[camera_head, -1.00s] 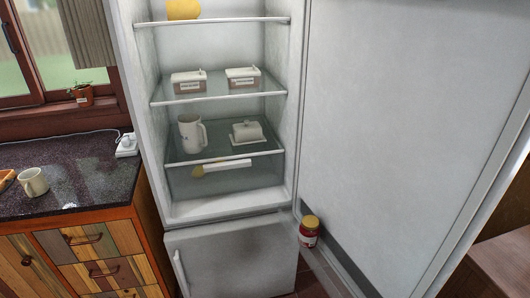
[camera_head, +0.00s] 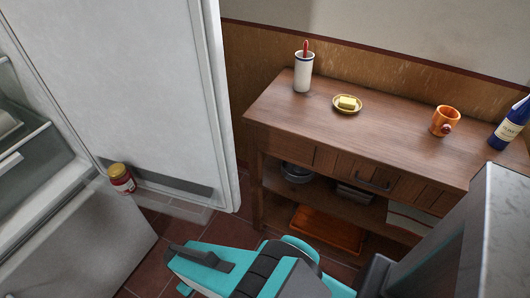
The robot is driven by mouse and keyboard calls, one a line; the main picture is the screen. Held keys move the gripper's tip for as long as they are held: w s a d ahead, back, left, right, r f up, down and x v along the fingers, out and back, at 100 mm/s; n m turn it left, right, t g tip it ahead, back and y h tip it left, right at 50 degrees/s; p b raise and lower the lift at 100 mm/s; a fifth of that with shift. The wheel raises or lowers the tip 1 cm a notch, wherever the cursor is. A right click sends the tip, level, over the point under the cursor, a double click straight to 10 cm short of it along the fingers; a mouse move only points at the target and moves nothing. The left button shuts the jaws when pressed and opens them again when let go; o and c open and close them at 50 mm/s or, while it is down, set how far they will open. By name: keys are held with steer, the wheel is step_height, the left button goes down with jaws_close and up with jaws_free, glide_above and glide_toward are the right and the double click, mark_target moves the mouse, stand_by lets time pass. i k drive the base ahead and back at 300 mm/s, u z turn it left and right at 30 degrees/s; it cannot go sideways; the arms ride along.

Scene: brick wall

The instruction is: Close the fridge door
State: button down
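The white fridge door (camera_head: 140,80) stands wide open, with its inner face towards me and its free edge near the middle of the view. A jar with a yellow lid (camera_head: 121,178) stands on the clear shelf low on the door. The fridge body (camera_head: 40,205) shows only in part at the left edge, with glass shelves inside. My teal and dark gripper (camera_head: 180,268) is at the bottom, below and in front of the door, apart from it. Its fingers are partly hidden, so I cannot tell whether it is open.
A wooden sideboard (camera_head: 370,135) stands to the right of the door. On it are a white cup (camera_head: 303,74), a butter dish (camera_head: 347,104), an orange mug (camera_head: 445,120) and a blue bottle (camera_head: 511,124). Dark red floor tiles (camera_head: 232,230) show between door and sideboard.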

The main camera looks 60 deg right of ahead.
mark_target(141, 85)
steer(key=z, duration=0.25)
steer(key=k, duration=1.2)
steer(key=u, duration=0.6)
